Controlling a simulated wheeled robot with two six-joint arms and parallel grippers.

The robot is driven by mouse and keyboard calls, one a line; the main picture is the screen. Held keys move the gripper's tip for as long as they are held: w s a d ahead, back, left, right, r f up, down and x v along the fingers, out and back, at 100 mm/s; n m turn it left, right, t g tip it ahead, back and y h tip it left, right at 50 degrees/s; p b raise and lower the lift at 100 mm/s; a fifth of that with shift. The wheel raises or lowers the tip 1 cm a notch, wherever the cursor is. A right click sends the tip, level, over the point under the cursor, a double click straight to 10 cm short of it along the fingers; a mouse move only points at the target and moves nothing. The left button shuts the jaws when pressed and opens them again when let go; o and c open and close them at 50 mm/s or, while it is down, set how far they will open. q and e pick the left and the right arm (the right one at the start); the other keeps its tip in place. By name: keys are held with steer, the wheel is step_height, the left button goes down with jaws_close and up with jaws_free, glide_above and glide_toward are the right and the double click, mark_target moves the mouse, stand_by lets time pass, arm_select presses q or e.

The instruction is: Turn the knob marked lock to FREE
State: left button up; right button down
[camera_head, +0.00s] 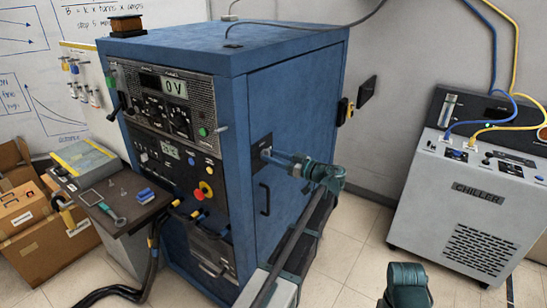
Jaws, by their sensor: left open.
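A blue cabinet (300,115) stands in the middle. On its right side is a small black plate (260,140), whose lettering is too small to read. My left gripper (272,156) is at this plate, pointing left towards it, with its jaws open. A knob there is mostly hidden by the fingers, and I cannot read its marking or tell which way it points. I cannot tell whether the fingers touch the knob.
The front panel (170,120) carries a display reading 0 V, knobs and a red button (205,189). A small shelf (115,205) juts out at left. A grey chiller (470,205) stands at right. A black handle (264,199) is below the plate.

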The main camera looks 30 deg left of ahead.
arm_select(q)
steer(key=shift+c, duration=0.3)
jaws_close()
steer(key=shift+w+f+m, duration=0.1)
steer(key=shift+w+m, duration=0.05)
steer(key=shift+m, duration=4.3)
steer(key=shift+w+f+m, duration=0.1)
steer(key=shift+m, duration=4.35)
